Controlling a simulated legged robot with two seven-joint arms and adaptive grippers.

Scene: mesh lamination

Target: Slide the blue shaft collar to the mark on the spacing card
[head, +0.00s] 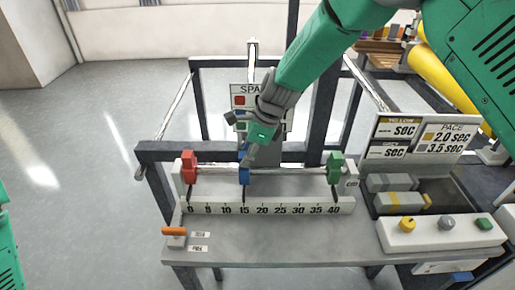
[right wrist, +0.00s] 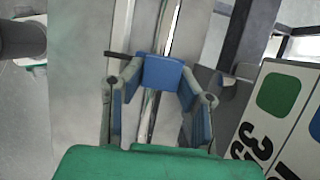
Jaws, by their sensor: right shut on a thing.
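The blue shaft collar (head: 244,175) sits on the horizontal shaft (head: 290,170), with its pointer near 15 on the scale (head: 300,207). My right gripper (head: 247,157) reaches down from above and is shut on the blue collar; the right wrist view shows the collar (right wrist: 162,70) between its two fingers. The spacing card (head: 238,90) stands behind the shaft, largely hidden by my right arm, so its blue mark cannot be read. A card with a green square (right wrist: 278,95) shows at the right of the wrist view. My left gripper is out of view.
A red collar (head: 189,167) is near 0 and a green collar (head: 335,167) near 40 on the same shaft. An orange-handled piece (head: 174,232) lies front left. A panel with knobs (head: 440,233) and a bin of blocks (head: 400,183) stand right.

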